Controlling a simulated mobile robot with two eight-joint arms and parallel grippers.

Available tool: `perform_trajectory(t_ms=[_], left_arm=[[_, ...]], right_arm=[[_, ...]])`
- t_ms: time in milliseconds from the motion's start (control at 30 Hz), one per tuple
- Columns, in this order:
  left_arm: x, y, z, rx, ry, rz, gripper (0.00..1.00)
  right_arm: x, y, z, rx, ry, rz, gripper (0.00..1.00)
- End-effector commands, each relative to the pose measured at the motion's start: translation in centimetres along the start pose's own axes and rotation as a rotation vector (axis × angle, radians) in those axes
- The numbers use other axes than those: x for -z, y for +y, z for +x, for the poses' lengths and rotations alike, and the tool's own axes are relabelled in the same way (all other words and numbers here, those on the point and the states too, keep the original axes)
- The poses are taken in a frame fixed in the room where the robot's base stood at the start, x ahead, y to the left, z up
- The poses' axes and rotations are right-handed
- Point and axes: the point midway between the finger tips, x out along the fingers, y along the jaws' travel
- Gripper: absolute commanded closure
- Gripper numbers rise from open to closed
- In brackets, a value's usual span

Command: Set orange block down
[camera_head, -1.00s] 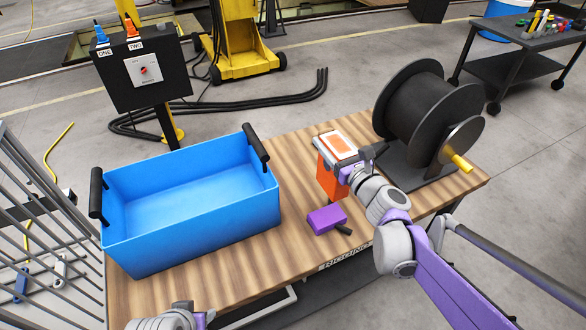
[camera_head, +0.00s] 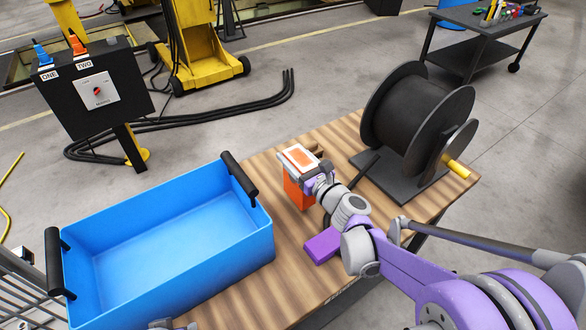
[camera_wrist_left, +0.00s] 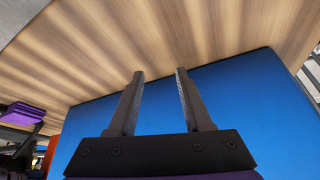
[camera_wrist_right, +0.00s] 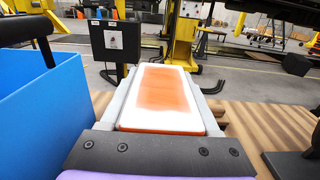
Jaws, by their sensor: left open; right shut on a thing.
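The orange block (camera_head: 295,192) has a white-bordered top. It is upright at the back of the wooden table, between the blue bin and the black reel. My right gripper (camera_head: 304,166) is shut on its upper part, with one finger along each side in the right wrist view (camera_wrist_right: 165,75). I cannot tell whether its underside touches the table. My left gripper (camera_wrist_left: 160,76) is open and empty, beside the blue bin in the left wrist view; only a bit of its arm shows at the head view's bottom edge.
The blue bin (camera_head: 170,285) with black handles stands left of the block and looks empty. A black cable reel (camera_head: 415,115) stands on the right. A purple block (camera_head: 322,245) lies in front, close to my right arm. A black control box (camera_head: 95,95) stands behind the table.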

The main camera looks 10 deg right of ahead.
Motion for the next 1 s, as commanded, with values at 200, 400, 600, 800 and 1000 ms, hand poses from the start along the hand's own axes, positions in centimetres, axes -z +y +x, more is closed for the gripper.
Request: perform_trajectory(t_ms=[200,400,600,800,1000], left_arm=[[-0.3,0.0,0.6,0.0,-0.002,0.0,0.5],[-0.3,0.0,0.6,0.0,-0.002,0.0,0.5],[-0.4,0.0,0.7,0.0,-0.003,0.0,0.5],[-0.5,0.0,0.8,0.0,-0.003,0.0,0.5],[-0.5,0.0,0.8,0.0,-0.003,0.0,0.5]], right_arm=[[3.0,0.0,0.0,-0.001,0.0,0.0,1.0],[3.5,0.0,0.0,-0.001,0.0,0.0,1.0],[3.7,0.0,0.0,-0.001,0.0,0.0,1.0],[3.8,0.0,0.0,0.0,0.0,0.0,0.14],[3.8,0.0,0.0,0.0,0.0,0.0,0.08]])
